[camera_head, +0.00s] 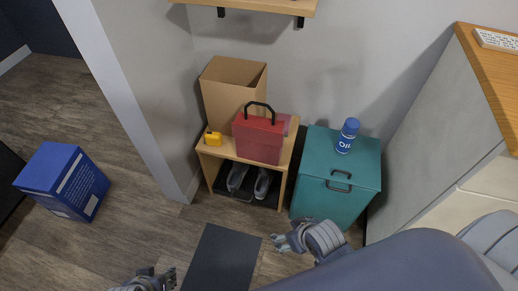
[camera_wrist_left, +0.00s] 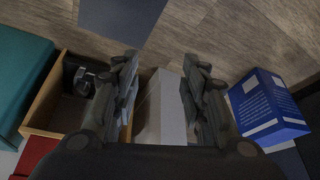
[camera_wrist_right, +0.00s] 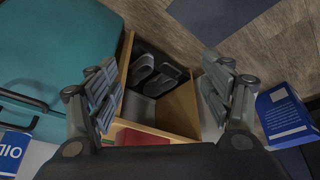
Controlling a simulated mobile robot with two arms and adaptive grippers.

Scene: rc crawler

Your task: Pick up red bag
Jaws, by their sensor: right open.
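The red bag (camera_head: 258,138) is a boxy red case with a black handle on top. It stands upright on the small wooden shelf (camera_head: 290,140). A red edge of it shows at the bottom of the right wrist view (camera_wrist_right: 145,137) and at the lower left of the left wrist view (camera_wrist_left: 32,155). My right gripper (camera_head: 280,242) is open and empty, in front of the teal cabinet and apart from the bag. My left gripper (camera_head: 165,278) is at the bottom of the head view, away from the bag. In the left wrist view its fingers (camera_wrist_left: 160,90) are apart with nothing between them.
A cardboard box (camera_head: 230,90) stands behind the bag, and a small yellow item (camera_head: 213,138) sits left of it. Shoes (camera_head: 250,181) are on the lower shelf. A teal cabinet (camera_head: 335,205) with a blue oil can (camera_head: 347,136) stands to the right. A blue box (camera_head: 63,180) is on the floor.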

